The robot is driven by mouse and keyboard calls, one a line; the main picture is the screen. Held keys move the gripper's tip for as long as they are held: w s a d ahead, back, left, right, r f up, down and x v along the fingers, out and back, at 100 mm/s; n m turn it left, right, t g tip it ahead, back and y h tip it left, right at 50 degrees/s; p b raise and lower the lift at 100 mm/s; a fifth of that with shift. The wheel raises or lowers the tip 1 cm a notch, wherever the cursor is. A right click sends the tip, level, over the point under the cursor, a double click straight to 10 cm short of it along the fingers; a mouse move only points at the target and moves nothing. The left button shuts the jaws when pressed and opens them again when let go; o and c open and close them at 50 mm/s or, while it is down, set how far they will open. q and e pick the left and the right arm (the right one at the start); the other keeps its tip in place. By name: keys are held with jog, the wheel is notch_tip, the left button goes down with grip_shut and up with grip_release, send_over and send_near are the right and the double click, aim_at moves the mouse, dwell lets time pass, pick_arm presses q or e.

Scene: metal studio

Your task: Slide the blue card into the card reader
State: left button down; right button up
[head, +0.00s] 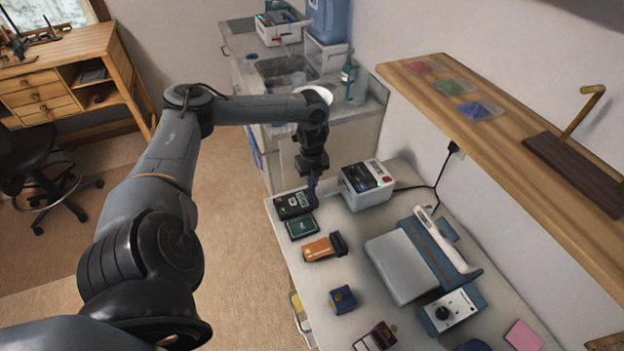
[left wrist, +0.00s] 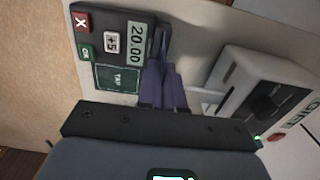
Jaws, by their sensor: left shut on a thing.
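The card reader (head: 294,203) is a dark box near the far left corner of the white table. In the left wrist view the card reader (left wrist: 112,32) shows X, +5 and OK keys, a 20.00 display and a slot along its right side. A dark green TAP pad (left wrist: 117,77) lies beside the keys. My left gripper (head: 312,182) points down at the reader's right edge; its violet-blue fingers (left wrist: 163,90) are closed at the slot side. The blue card is mostly hidden between them; how far it sits in the slot cannot be told. My right gripper is not in view.
A white machine (head: 366,183) stands close right of the reader. An orange-brown item (head: 323,247), a blue box (head: 342,299) and a grey-white laminator-like device (head: 405,265) are nearer. A wooden shelf (head: 490,140) runs along the wall. Open floor lies left of the table.

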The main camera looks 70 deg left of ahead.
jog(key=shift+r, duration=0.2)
pick_arm(q)
jog(key=shift+f+b, duration=0.5)
jog(key=shift+f, duration=1.35)
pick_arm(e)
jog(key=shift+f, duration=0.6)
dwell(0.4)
pick_arm(q)
jog(key=c, duration=1.2)
grip_release()
jog(key=shift+r, duration=0.15)
notch_tip(320, 180, up, 11)
jog(key=shift+f+p, duration=0.2)
jog(key=shift+p, duration=0.25)
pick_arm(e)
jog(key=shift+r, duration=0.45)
pick_arm(q)
jog(key=shift+s, duration=0.1)
